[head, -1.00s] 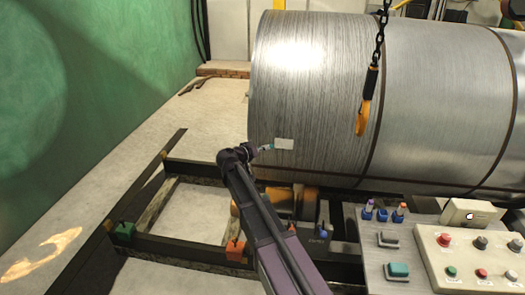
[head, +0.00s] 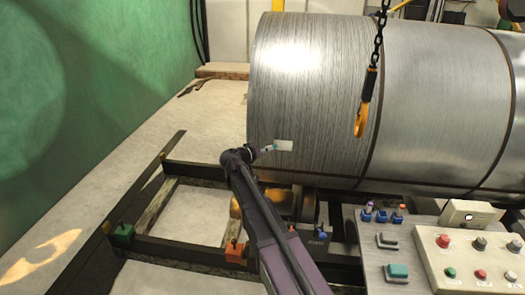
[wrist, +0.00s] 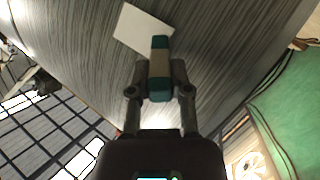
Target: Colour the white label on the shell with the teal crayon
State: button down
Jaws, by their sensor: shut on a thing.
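The shell is a large grey metal cylinder (head: 310,100) lying on its side; it fills the upper part of the wrist view (wrist: 215,50). The white label (head: 284,145) is a small blank-looking rectangle low on its left part, and it also shows in the wrist view (wrist: 138,27). My gripper (wrist: 159,82) is shut on the teal crayon (wrist: 159,50), which has a tan band. The crayon's tip lies over the label's right edge in the wrist view; I cannot tell if it touches. In the head view my gripper (head: 262,151) is just left of the label.
A hook (head: 362,115) hangs on a chain before the shell. A dark frame (head: 190,250) lies below it. A control panel (head: 470,260) with several buttons stands at lower right, beside a plate with coloured holders (head: 398,215). A green wall (head: 90,90) is at left.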

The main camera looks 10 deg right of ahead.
jog(key=shift+s+d, duration=0.25)
jog(key=shift+d, duration=0.5)
jog(key=shift+s+d, duration=0.25)
jog(key=shift+d, duration=0.45)
jog(key=shift+d, duration=0.1)
jog(key=shift+s+d, duration=0.2)
jog(key=shift+d, duration=0.45)
jog(key=shift+s+d, duration=0.25)
jog(key=shift+d, duration=0.4)
jog(key=shift+s+d, duration=0.2)
jog(key=shift+d, duration=0.45)
jog(key=shift+w+a, duration=0.1)
jog(key=shift+w+a, duration=0.3)
jog(key=shift+a, duration=0.7)
jog(key=shift+w+a, duration=0.25)
jog(key=shift+a, duration=0.75)
jog(key=shift+a, duration=0.1)
jog(key=shift+w+a, duration=0.25)
jog(key=shift+a, duration=0.4)
jog(key=shift+w+a, duration=0.25)
jog(key=shift+a, duration=0.35)
jog(key=shift+w+a, duration=0.25)
jog(key=shift+a, duration=0.4)
